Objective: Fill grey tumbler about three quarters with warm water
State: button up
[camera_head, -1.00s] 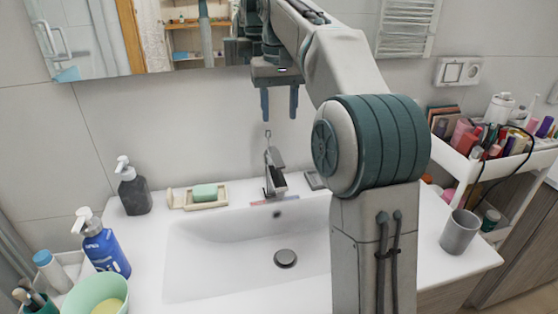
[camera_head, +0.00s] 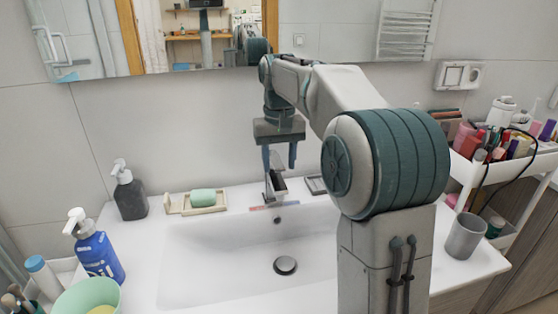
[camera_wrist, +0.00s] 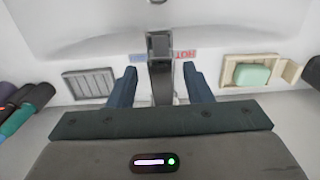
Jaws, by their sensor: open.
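The grey tumbler (camera_head: 465,235) stands upright on the right end of the counter, well away from my gripper. The faucet (camera_head: 274,186) rises at the back of the white sink (camera_head: 210,255). My gripper (camera_head: 279,168) points down with its jaws open, right above the faucet. In the wrist view the faucet (camera_wrist: 161,72) shows between the two blue fingers of my gripper (camera_wrist: 160,88), and I see no contact. A blue and red HOT label (camera_wrist: 185,54) lies beside it. The faucet's top is partly hidden by the gripper in the head view. No running water shows.
A soap dish with green soap (camera_head: 203,198), a dark pump bottle (camera_head: 130,192), a blue pump bottle (camera_head: 95,248) and a mint bowl (camera_head: 88,298) stand on the left. A small grey tray (camera_head: 316,185) is right of the faucet. A crowded white cart (camera_head: 480,170) stands at right.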

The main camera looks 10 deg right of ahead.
aim_at(276, 159)
grip_shut()
jog(key=r+p, duration=0.1)
jog(key=p, duration=0.2)
jog(key=shift+w+r+g, duration=0.1)
jog(key=shift+g, duration=0.2)
jog(key=p, duration=0.2)
jog(key=g+p, duration=0.1)
jog(key=p, duration=0.1)
jog(key=shift+w+r, duration=0.2)
jog(key=shift+r, duration=0.15)
jog(key=shift+w+f+p, duration=0.1)
jog(key=shift+p, duration=0.55)
grip_release()
notch_tip(276, 159, up, 14)
jog(key=w+p, duration=0.2)
jog(key=shift+w+f, duration=0.25)
